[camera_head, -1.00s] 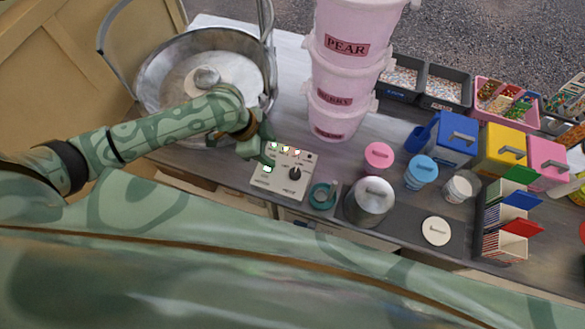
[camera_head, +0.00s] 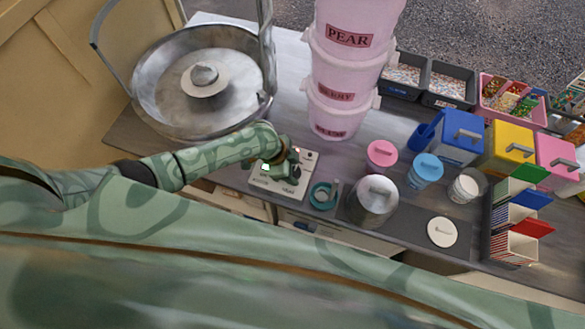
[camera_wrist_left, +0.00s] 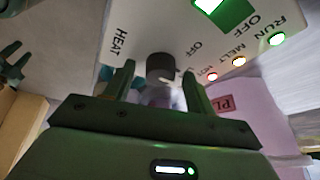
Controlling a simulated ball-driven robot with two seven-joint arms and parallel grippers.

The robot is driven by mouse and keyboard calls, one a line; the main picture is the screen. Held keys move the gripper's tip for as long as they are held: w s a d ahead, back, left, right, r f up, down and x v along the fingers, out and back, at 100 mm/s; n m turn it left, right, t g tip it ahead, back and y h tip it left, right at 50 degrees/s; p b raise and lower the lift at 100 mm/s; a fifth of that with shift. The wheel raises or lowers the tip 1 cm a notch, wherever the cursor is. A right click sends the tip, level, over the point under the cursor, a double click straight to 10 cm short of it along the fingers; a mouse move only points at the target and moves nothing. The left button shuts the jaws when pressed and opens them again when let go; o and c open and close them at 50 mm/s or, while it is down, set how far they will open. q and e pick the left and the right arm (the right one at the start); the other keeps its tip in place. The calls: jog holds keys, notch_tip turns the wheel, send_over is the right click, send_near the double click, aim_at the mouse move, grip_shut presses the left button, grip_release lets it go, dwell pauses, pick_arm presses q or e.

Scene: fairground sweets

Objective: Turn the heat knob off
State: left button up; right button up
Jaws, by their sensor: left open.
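The control panel (camera_head: 290,190) is a pale box at the front of the counter, beside the steel bowl. My left gripper (camera_head: 290,168) is over it and hides much of its face. In the left wrist view the dark round heat knob (camera_wrist_left: 160,67) stands on the panel face (camera_wrist_left: 180,30), near the words HEAT and OFF. My left gripper (camera_wrist_left: 158,85) is open, with one finger on each side of the knob's line. I cannot tell whether the fingers touch the knob. My right gripper is not in view.
The steel bowl (camera_head: 150,95) stands left of the panel. Stacked pink tubs (camera_head: 335,70) stand behind it. A teal ring (camera_head: 322,196) and a steel canister (camera_head: 374,203) are close on the right. In the wrist view a green rocker switch (camera_wrist_left: 225,12) and small lit lamps (camera_wrist_left: 277,39) are near.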

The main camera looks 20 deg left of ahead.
pick_arm(q)
jog(key=c, duration=1)
jog(key=shift+r, duration=0.1)
jog(key=shift+o, duration=0.2)
jog(key=shift+s+r+n+t+p, duration=0.1)
jog(key=shift+n+t+p, duration=0.2)
jog(key=shift+n+p, duration=0.65)
jog(key=n+p, duration=0.2)
jog(key=n+t+y+p, duration=0.1)
jog(key=n+p, duration=0.1)
jog(key=shift+s+d, duration=0.1)
jog(key=shift+d, duration=0.1)
jog(key=n+y+p, duration=0.1)
jog(key=n+p, duration=0.1)
jog(key=shift+d+n+t, duration=0.1)
jog(key=shift+n+t, duration=0.25)
jog(key=shift+t, duration=0.05)
jog(key=shift+f+n+y+p, duration=0.2)
jog(key=shift+n+y+p, duration=0.45)
jog(key=shift+n, duration=1.05)
jog(key=shift+y, duration=0.25)
